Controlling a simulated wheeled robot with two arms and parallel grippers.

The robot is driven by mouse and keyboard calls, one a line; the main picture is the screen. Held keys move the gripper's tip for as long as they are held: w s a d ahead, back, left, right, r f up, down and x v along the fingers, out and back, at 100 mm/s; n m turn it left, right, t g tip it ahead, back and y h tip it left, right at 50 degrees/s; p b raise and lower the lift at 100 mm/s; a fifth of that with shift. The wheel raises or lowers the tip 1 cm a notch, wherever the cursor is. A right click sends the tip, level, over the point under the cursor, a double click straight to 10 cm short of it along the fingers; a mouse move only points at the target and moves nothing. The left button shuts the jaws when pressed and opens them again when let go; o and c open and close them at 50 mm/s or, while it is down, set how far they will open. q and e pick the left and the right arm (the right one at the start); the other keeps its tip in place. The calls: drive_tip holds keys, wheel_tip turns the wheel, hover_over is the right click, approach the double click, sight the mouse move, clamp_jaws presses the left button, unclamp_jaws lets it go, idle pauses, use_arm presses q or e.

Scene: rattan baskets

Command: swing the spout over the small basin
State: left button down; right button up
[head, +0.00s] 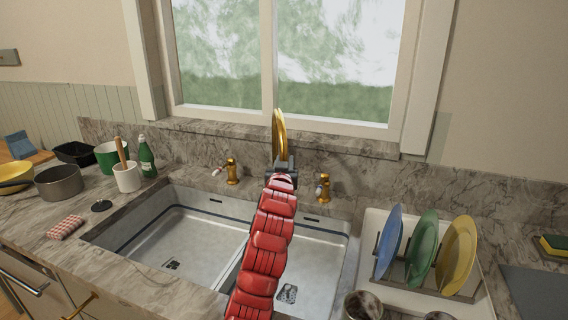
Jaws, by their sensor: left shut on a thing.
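The gold spout (279,132) rises as a tall narrow arch behind the sink, in front of the window. My left gripper (283,164) is shut on the lower part of the spout. My red left arm hides the spout's base and where its outlet hangs. The sink has two basins: a wide left basin (170,245) and a narrower, small right basin (325,255). My arm crosses over the divider (232,268) and part of the small basin. My right gripper is not in view.
Gold taps stand left (232,172) and right (323,188) of the spout. A rack with blue, green and yellow plates (457,255) stands on a white drainer at right. Pots, a utensil crock (127,178) and a green bottle (146,158) crowd the left counter.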

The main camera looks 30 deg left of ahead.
use_arm(q)
drive_tip(key=shift+r, duration=0.4)
drive_tip(key=c, duration=0.9)
unclamp_jaws()
drive_tip(key=shift+o, duration=1.2)
drive_tip(key=shift+a+f, duration=0.1)
drive_tip(key=shift+f, duration=0.1)
drive_tip(key=shift+f, duration=0.15)
